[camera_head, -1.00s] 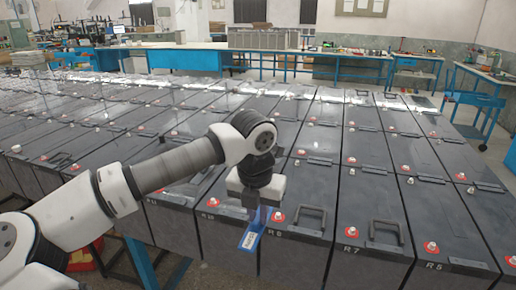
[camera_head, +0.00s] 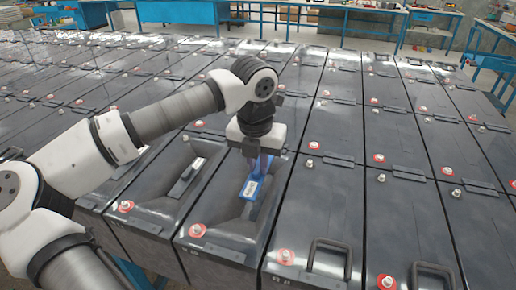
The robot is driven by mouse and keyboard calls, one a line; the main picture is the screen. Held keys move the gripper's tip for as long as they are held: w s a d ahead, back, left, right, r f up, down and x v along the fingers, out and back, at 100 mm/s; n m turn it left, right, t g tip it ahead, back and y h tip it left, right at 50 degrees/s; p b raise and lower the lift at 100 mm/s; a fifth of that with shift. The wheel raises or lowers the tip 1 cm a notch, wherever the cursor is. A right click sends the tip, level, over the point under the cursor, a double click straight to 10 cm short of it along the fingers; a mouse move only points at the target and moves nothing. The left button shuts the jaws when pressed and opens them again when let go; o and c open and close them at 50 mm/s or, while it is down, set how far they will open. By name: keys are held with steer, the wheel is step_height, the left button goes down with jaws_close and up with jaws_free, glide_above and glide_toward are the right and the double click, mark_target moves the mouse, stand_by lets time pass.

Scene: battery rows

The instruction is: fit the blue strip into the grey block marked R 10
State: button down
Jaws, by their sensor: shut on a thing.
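My gripper (camera_head: 256,158) points down and is shut on the blue strip (camera_head: 254,187), which has a white label. The strip tilts down over the long recess in the top of a grey block (camera_head: 222,236). This block's front marking is faint and looks like 10. I cannot tell whether the strip's lower end touches the recess. The gripper's fingers are partly hidden by the strip and the wrist.
The block to the left (camera_head: 146,208) has a recess holding a dark strip with a pale label (camera_head: 187,176). The block to the right (camera_head: 306,232) has a raised black handle (camera_head: 329,258).

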mark_target(258, 178)
steer(key=shift+s+f+b, duration=0.1)
steer(key=shift+f+b, duration=0.25)
steer(key=shift+f, duration=0.3)
steer(key=shift+f+b, duration=0.65)
steer(key=shift+f, duration=1.05)
steer(key=shift+b, duration=0.75)
steer(key=shift+f+b, duration=0.9)
steer(key=shift+b, duration=0.85)
stand_by(1.2)
steer(key=c, duration=0.9)
jaws_free()
steer(key=shift+o, duration=0.2)
steer(key=shift+r, duration=0.15)
